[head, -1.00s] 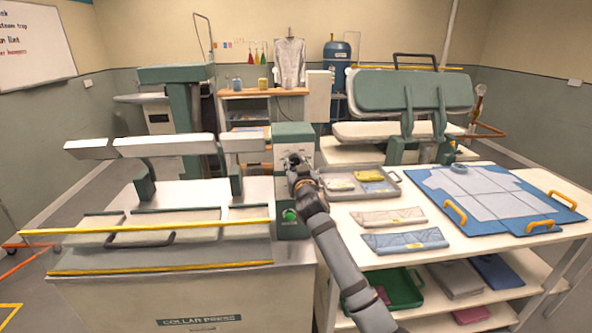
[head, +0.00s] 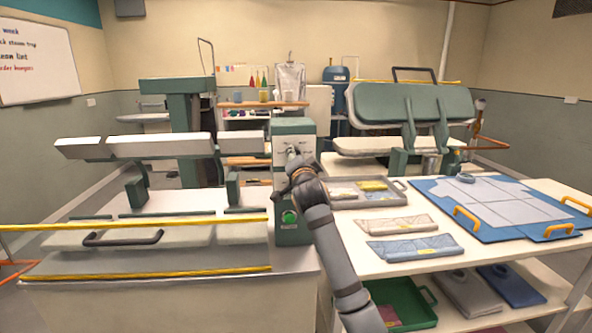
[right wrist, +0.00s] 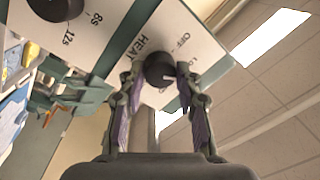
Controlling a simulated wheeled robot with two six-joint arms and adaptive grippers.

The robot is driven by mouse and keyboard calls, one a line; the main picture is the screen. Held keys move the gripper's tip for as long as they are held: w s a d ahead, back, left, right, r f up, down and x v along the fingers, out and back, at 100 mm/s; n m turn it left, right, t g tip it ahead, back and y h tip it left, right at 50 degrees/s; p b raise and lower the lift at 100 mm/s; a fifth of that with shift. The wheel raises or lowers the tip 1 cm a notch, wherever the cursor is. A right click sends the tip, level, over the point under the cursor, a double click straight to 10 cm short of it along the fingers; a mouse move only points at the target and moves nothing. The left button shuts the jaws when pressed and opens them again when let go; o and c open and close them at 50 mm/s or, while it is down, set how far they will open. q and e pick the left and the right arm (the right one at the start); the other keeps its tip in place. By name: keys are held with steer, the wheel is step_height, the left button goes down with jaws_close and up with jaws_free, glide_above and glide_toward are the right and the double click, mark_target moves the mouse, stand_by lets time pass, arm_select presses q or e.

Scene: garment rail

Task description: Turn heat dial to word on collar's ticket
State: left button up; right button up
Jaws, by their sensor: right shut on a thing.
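A black heat dial (right wrist: 158,70) with a white pointer mark sits on a pale plate lettered HEAT and OFF in the right wrist view. The mark faces right, towards a word partly hidden by a finger, starting with L. My right gripper (right wrist: 160,85) is shut on this dial, one finger on each side. In the head view my right gripper (head: 292,154) is at the front of the green control box (head: 293,127). Folded collars (head: 397,225) lie on the right table; any ticket wording is too small to read. My left gripper is not in view.
A second black dial (right wrist: 55,5) with 8S and 12S markings is close by. A green button (head: 289,217) is low on the box. The collar press (head: 160,145) stands left, its upper part raised. A grey tray (head: 345,203) sits right of the box.

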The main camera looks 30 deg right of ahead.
steer(key=m+h+b, duration=0.1)
steer(key=m+b, duration=0.8)
steer(key=m, duration=0.2)
steer(key=shift+a+f+m+b, duration=0.1)
steer(key=shift+m+b, duration=0.2)
steer(key=shift+m, duration=0.1)
stand_by(0.3)
steer(key=o, duration=1.2)
steer(key=shift+c, duration=0.2)
